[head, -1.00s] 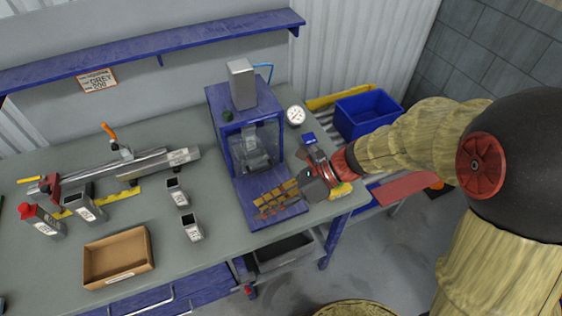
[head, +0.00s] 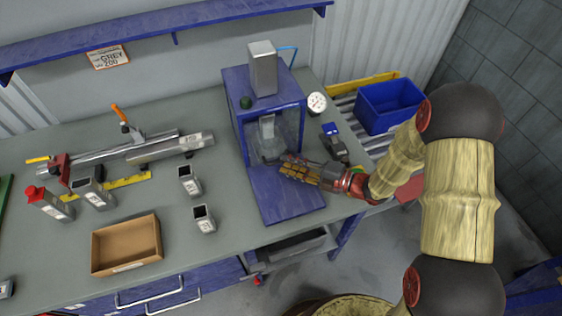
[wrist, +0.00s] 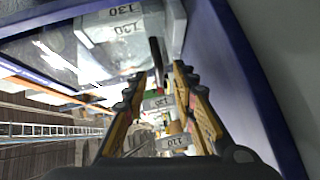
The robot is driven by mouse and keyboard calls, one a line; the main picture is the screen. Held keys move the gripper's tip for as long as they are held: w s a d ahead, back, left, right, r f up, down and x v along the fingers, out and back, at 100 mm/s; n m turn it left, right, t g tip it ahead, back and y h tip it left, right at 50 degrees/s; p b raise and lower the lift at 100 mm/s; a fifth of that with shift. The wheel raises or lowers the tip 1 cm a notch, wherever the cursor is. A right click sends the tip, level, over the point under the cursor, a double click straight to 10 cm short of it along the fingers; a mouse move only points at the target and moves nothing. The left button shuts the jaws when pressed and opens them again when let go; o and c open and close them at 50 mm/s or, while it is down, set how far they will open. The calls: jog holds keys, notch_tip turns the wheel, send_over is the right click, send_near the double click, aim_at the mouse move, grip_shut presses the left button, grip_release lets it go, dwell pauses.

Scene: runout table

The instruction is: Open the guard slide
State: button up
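The blue press (head: 235,130) stands on the grey bench, with a clear guard panel (head: 288,125) across its front opening. Whether the panel is up or down is hard to tell. My gripper (head: 283,163) is over the press's blue front plate (head: 285,200), with its fingertips close to the lower edge of the opening. In the wrist view, my gripper (wrist: 158,82) has its two yellow-brown fingers apart. A dark upright bar (wrist: 157,55) shows just beyond the tips, not clearly touched. Blue press frame (wrist: 235,75) runs close along the right. Contact is hidden in the head view.
A small dark device with a blue top (head: 333,140) and a round gauge (head: 317,103) are right of the press. A blue crate (head: 390,105) is farther right.

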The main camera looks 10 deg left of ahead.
aim_at(280, 161)
jog(key=shift+b+x, duration=0.3)
jog(key=shift+x, duration=1.5)
jog(key=shift+c, duration=0.4)
grip_shut()
